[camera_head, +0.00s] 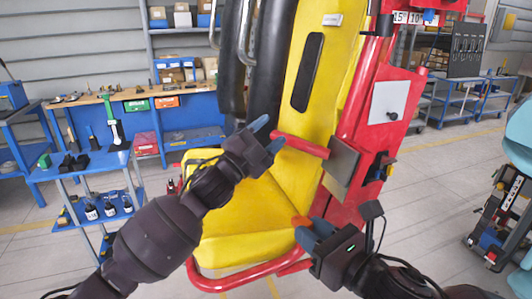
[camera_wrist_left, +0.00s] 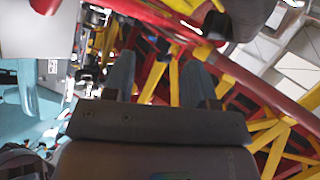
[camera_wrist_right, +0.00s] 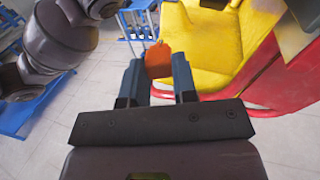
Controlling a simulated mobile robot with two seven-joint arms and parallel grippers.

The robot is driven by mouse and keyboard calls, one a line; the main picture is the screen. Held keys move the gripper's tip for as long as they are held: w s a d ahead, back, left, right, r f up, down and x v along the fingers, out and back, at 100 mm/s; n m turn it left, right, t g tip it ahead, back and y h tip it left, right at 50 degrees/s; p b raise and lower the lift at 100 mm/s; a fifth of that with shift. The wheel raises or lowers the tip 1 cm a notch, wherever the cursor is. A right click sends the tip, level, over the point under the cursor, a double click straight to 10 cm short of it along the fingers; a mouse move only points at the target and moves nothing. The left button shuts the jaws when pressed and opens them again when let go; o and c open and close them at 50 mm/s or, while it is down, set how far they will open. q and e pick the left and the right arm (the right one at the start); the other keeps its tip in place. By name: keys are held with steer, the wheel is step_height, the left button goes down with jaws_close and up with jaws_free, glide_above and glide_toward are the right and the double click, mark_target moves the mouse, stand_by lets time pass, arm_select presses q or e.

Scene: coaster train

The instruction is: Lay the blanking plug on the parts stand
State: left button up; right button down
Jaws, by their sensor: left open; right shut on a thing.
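The orange piece, apparently the blanking plug (camera_head: 300,221), is between the fingers of my right gripper (camera_head: 308,236), in front of the yellow seat. In the right wrist view the plug (camera_wrist_right: 158,60) sticks out past the fingertips of my right gripper (camera_wrist_right: 158,75), which is shut on it. My left gripper (camera_head: 269,133) is open and empty, close to the left end of a red bar on the seat frame. Its spread fingers show in the left wrist view (camera_wrist_left: 158,78). A blue shelved stand (camera_head: 95,172), possibly the parts stand, is at the left.
The yellow coaster seat (camera_head: 240,220) with its red frame (camera_head: 358,135) fills the middle. The blue stand carries dark parts and bottles. A workbench (camera_head: 145,94) with tools is behind it. A wheeled cart (camera_head: 497,215) stands at the right. Grey floor is clear between.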

arm_select(q)
steer(key=s+d+r+m+g+h, duration=0.2)
steer(key=d+r+m+g, duration=0.35)
steer(key=m+g, duration=0.55)
steer(key=s+d+r+m+g+h, duration=0.2)
steer(key=d+r+m+g, duration=0.4)
steer(key=m, duration=0.8)
steer(key=m+g+y, duration=0.6)
steer(key=m+y, duration=0.9)
steer(key=m, duration=0.2)
glide_toward(296, 216)
steer(key=x, duration=0.9)
steer(key=shift+w+f, duration=0.2)
steer(key=shift+w, duration=0.1)
